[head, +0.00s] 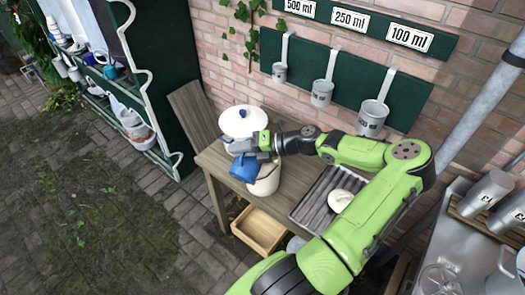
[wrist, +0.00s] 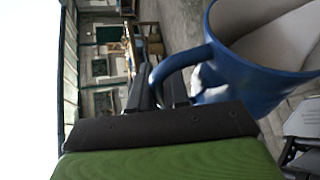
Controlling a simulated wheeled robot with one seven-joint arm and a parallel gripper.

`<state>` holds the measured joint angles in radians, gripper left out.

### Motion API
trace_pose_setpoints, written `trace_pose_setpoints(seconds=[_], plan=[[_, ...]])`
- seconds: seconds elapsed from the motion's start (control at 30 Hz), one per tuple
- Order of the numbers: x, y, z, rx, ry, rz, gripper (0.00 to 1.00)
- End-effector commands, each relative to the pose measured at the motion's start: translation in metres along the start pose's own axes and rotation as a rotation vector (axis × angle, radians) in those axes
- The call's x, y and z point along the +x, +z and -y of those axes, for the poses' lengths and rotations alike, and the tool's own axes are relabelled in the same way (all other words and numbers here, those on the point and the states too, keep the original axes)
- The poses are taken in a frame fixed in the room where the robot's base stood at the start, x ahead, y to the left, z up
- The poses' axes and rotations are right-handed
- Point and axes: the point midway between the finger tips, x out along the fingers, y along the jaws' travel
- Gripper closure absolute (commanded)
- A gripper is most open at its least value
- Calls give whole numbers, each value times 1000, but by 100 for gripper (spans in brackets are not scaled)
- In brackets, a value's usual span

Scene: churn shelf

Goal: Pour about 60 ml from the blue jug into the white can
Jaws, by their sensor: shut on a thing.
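The blue jug (head: 243,169) is held above the table's front, beside and partly in front of the white can (head: 265,182). In the wrist view the jug (wrist: 245,75) shows its pale inside and its handle (wrist: 180,64) between my fingers. The jug looks tipped well over on its side. My gripper (head: 262,147) is shut on that handle; its dark fingers also show in the wrist view (wrist: 160,92). The can stands on the table, its upper part partly hidden by the jug and gripper. I cannot make out any stream or the liquid level.
A white lidded vessel (head: 240,124) with a blue knob stands behind the jug on the wooden table (head: 212,160). A ribbed tray (head: 308,207) holding a white item (head: 340,200) is to the right. Measures (head: 322,92) hang on the wall. A wooden crate (head: 258,232) sits below.

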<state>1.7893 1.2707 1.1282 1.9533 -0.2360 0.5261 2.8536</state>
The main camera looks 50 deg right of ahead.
Motion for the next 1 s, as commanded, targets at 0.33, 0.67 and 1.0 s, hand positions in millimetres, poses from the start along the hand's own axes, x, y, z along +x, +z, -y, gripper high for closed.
trace_pose_setpoints(seconds=[0.33,0.67,1.0], plan=[[0,0,-1,-1,2,-1,100],[-2,4,-4,16,10,-4,100],[19,-36,19,-277,-117,49,100]])
